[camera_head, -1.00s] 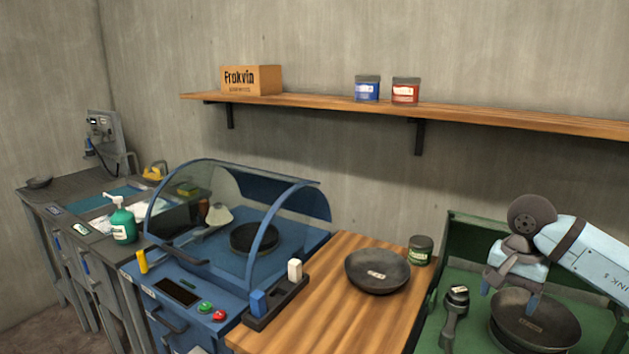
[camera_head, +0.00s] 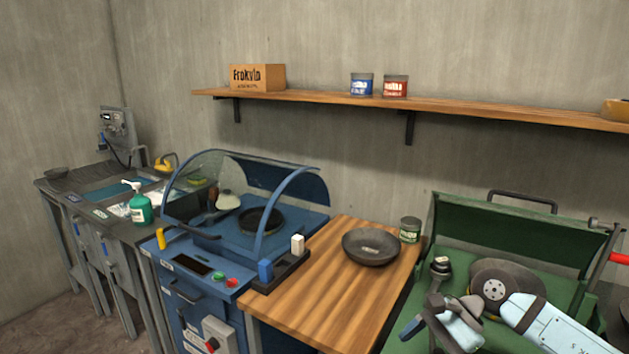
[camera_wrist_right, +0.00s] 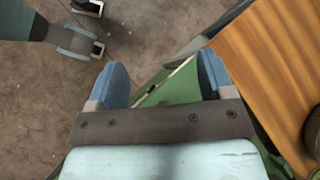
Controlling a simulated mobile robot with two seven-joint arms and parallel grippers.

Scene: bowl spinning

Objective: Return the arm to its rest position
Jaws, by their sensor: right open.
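My right arm is light blue with dark joints and reaches in from the lower right of the head view. My right gripper (camera_head: 428,330) is low in front of the green machine, seen small there. In the right wrist view its two blue fingertips (camera_wrist_right: 165,78) are wide apart with nothing between them. Below them show bare floor and a strip of green. The dark bowl in the green machine (camera_head: 448,240) is mostly or wholly hidden by my arm.
A dark bowl (camera_head: 370,246) and a green tin (camera_head: 410,230) stand on the wooden counter (camera_head: 335,275). A blue machine with a clear hood (camera_head: 245,190) is to the left. A dark upright tool (camera_head: 440,268) stands close behind my gripper. The wrist view shows the wooden top (camera_wrist_right: 270,60) at right.

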